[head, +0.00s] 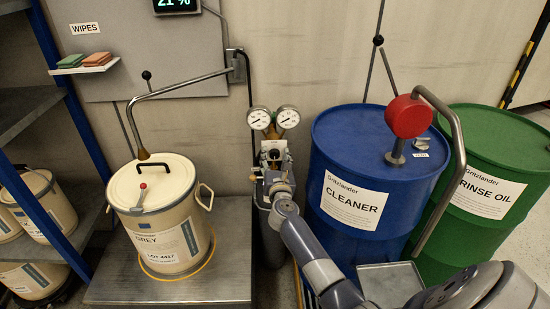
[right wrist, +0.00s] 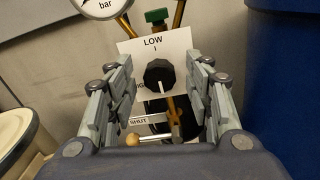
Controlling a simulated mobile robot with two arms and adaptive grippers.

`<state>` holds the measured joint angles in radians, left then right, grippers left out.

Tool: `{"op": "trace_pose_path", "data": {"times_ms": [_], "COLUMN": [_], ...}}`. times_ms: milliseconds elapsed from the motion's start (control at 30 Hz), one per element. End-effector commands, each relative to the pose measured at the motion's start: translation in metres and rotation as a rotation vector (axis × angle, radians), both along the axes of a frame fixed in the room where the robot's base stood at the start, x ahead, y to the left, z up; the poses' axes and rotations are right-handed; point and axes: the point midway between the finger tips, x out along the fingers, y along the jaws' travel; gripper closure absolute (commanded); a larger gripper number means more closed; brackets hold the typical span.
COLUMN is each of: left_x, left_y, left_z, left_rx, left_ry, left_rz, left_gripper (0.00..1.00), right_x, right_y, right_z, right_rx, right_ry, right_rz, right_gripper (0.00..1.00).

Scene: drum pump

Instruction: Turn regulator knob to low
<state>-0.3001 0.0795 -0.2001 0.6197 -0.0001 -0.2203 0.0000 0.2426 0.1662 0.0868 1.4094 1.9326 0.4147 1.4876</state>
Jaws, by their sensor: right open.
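The black regulator knob (right wrist: 158,75) sits in front of a white card (right wrist: 180,52) marked LOW, with a tick above the knob. A second label at the card's left is partly hidden. A short white line shows on the knob's lower face; I cannot tell surely which way it points. My right gripper (right wrist: 157,82) is open, its fingers on the left and right of the knob, apart from it as far as I can see. In the head view the right gripper (head: 274,180) is in front of the regulator, below two gauges (head: 273,119), and hides the knob. My left gripper is out of view.
A wooden-tipped lever (right wrist: 135,139) by a SHUT label is below the knob. A blue CLEANER drum (head: 352,140) stands close right, with a red hand pump (head: 407,117). A cream pail (head: 160,232) stands on a grey platform (head: 230,240) at left.

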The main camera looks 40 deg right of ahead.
Motion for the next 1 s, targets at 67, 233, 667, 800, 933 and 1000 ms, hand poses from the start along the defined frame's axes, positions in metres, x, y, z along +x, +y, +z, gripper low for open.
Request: {"op": "trace_pose_path", "data": {"times_ms": [67, 233, 667, 800, 933, 1000], "left_x": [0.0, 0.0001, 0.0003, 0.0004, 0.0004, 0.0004], "left_y": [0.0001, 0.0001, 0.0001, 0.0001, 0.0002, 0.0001], "left_z": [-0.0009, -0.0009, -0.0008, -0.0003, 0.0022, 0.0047], "left_rx": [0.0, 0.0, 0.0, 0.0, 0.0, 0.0], "left_ry": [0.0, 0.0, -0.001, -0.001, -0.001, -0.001], "left_rz": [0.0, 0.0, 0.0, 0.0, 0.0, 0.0], "left_gripper": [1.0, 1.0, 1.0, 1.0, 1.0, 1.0], "right_x": [0.0042, 0.0063, 0.0059, 0.006, 0.006, 0.006], "right_y": [-0.002, -0.0032, -0.0031, -0.0031, -0.003, -0.0029], "right_z": [0.0003, 0.0, 0.0001, 0.0002, 0.0011, 0.0016], "right_rx": [-0.001, -0.001, -0.001, -0.004, -0.021, -0.041], "right_ry": [-0.001, 0.0, 0.0, 0.002, 0.013, 0.025], "right_rz": [0.001, 0.001, 0.001, 0.001, 0.001, 0.001], "right_gripper": [0.52, 0.52, 0.96, 0.97, 0.97, 0.97]}}
